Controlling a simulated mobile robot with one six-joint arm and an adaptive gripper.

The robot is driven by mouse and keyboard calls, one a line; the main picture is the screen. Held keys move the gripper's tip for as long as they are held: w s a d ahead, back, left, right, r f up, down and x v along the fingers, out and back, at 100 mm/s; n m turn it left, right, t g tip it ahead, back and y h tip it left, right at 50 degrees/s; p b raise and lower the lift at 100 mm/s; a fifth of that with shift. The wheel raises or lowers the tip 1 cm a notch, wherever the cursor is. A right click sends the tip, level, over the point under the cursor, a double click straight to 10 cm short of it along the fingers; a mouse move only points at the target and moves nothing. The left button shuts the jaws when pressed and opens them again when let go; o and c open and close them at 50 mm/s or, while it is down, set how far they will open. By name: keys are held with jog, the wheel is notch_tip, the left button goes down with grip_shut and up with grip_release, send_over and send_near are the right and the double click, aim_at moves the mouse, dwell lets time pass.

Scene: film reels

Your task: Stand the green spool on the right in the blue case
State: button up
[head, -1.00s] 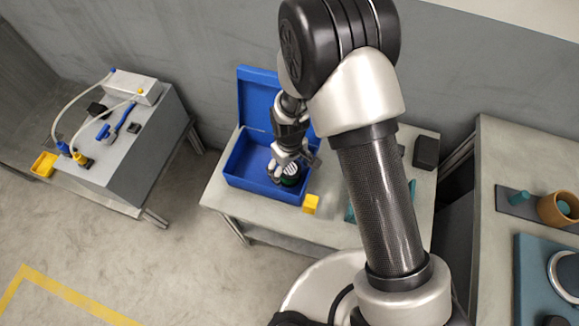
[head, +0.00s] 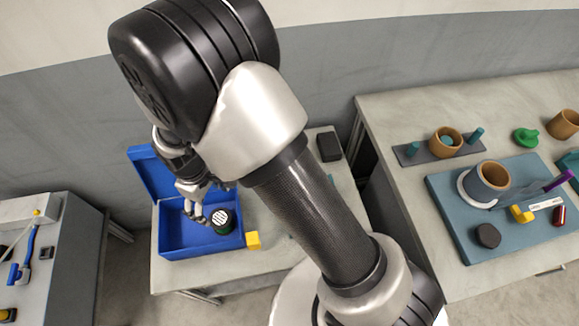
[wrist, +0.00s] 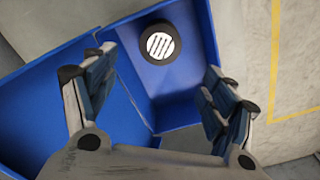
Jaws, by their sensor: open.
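The green spool (head: 223,220) stands upright inside the blue case (head: 176,243), near its right front corner. Its white striped end faces up, and it also shows in the wrist view (wrist: 160,45) close to the case walls. The case's lid (head: 150,174) is open at the back. My gripper (head: 192,212) is over the case, to the left of the spool in the head view. In the wrist view its two fingers (wrist: 160,68) are wide apart with nothing between them, and the spool is beyond the tips.
A dark block (head: 328,146) lies at the back of this table. A right-hand table holds a blue mat (head: 454,232), cups and tools. A grey bench (head: 62,262) stands at left.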

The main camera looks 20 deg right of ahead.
jog(key=s+d+r+m+t, duration=0.1)
jog(key=d+r+m, duration=0.2)
jog(key=d+r, duration=0.55)
jog(key=s+d+r+m+t, duration=0.15)
jog(key=d+r, duration=0.35)
jog(key=r, duration=0.7)
jog(key=s+d+r+m+t, duration=0.2)
jog(key=s+d+r+m, duration=0.4)
jog(key=s+d+r, duration=0.2)
jog(key=s+d, duration=0.2)
jog(key=s, duration=0.2)
jog(key=shift+s+d+r, duration=0.2)
